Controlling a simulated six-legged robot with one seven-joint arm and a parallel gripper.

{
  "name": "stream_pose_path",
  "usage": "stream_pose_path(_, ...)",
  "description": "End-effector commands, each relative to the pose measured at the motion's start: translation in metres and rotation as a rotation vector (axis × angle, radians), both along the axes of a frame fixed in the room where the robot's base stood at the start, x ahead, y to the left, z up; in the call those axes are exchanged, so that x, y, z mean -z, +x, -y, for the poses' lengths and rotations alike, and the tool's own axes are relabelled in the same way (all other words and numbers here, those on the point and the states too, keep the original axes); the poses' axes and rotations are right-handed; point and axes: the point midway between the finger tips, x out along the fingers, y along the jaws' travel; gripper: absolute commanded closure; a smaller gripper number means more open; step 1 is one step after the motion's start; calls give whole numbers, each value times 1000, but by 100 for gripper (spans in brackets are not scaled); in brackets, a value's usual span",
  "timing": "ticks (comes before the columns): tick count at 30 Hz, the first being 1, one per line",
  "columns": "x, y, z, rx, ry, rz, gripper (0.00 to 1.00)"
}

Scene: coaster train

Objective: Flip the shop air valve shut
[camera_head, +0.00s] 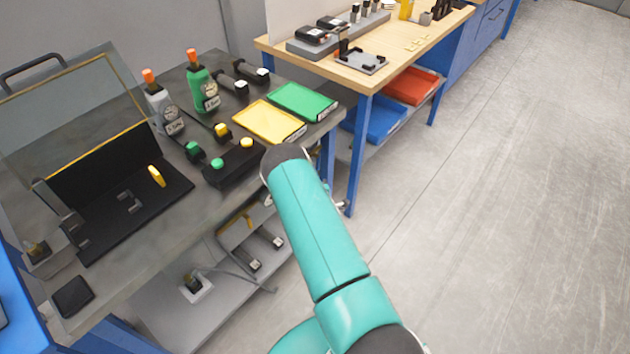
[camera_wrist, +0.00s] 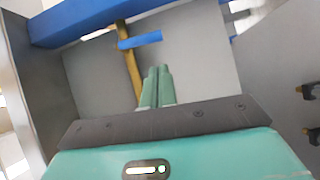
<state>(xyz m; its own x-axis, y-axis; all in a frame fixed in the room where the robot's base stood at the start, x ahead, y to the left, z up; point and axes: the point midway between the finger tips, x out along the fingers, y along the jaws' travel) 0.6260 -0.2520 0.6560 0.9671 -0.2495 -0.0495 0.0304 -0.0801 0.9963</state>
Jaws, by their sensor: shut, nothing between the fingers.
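In the wrist view, a brass-yellow pipe (camera_wrist: 133,70) runs down a grey panel from under a blue beam. A short blue lever (camera_wrist: 142,40), which looks like the air valve's handle, lies across the pipe near its top and sticks out to the right. My gripper (camera_wrist: 158,72) has its two green fingers together and holds nothing. The fingertips show just below the lever in the picture and right of the pipe; I cannot tell whether they touch anything. In the head view my gripper is hidden behind my own teal arm, and I make out no valve there.
A blue beam (camera_wrist: 90,18) crosses the top of the wrist view. In the head view, a grey bench (camera_head: 225,165) holds bottles, a yellow tray (camera_head: 268,121), a green tray (camera_head: 303,102) and a black case. A wooden-topped bench (camera_head: 385,75) stands behind. Open floor (camera_head: 510,200) lies right.

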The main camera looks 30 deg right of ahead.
Motion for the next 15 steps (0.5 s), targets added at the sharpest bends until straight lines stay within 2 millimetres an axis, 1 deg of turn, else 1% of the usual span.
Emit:
stream_pose_path(2, -1, 3, -1, 0, 0, 1, 100)
stream_pose_path(3, 0, 0, -1, 1, -1, -1, 100)
stream_pose_path(15, -3, -72, -18, 2, -1, -2, 100)
